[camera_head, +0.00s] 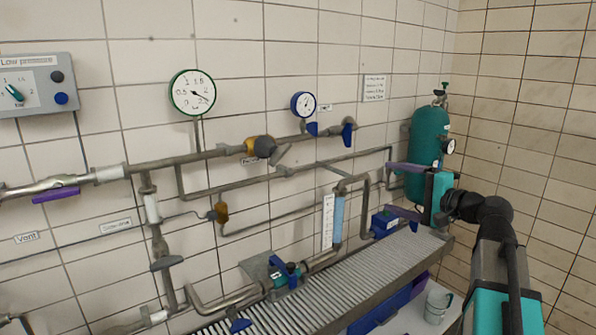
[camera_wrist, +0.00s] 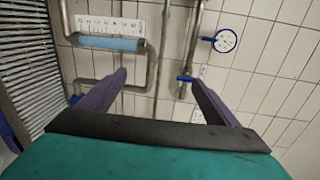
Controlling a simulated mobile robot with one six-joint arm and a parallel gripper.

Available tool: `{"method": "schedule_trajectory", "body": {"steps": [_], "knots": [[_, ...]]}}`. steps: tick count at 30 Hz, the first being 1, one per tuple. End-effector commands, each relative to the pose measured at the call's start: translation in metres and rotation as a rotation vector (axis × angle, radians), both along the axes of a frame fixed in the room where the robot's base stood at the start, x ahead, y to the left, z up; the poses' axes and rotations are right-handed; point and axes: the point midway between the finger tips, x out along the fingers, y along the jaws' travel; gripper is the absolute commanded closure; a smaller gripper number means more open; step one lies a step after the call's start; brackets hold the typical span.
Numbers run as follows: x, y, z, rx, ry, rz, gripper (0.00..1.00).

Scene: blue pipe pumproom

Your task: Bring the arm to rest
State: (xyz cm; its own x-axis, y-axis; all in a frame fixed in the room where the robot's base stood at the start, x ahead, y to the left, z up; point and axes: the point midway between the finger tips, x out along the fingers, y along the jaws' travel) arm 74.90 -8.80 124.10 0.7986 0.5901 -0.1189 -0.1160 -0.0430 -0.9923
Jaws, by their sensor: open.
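My gripper (camera_head: 396,188) shows at the right in the head view. Its two purple fingers point left toward the tiled wall and stand apart with nothing between them. In the wrist view my gripper (camera_wrist: 155,92) is also open and empty, with grey pipes and wall tiles behind the gap. My arm reaches up from the lower right corner of the head view, in front of the teal tank and the right wall.
A teal tank (camera_head: 428,135) stands in the corner behind my gripper. A ribbed metal shelf (camera_head: 330,290) runs below the pipes (camera_head: 215,155). A blue-tubed flow meter (camera_head: 338,218) is left of my gripper. A grey bucket (camera_head: 437,304) sits below the shelf's right end.

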Motion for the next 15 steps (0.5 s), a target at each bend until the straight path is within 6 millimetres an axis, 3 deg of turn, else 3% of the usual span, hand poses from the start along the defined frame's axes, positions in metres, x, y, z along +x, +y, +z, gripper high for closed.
{"method": "schedule_trajectory", "body": {"steps": [5, 15], "knots": [[0.008, 0.009, -0.055, -0.047, 0.068, 0.012, 0.16], [0.01, 0.032, -0.191, -0.185, 0.231, 0.061, 0.16]]}}
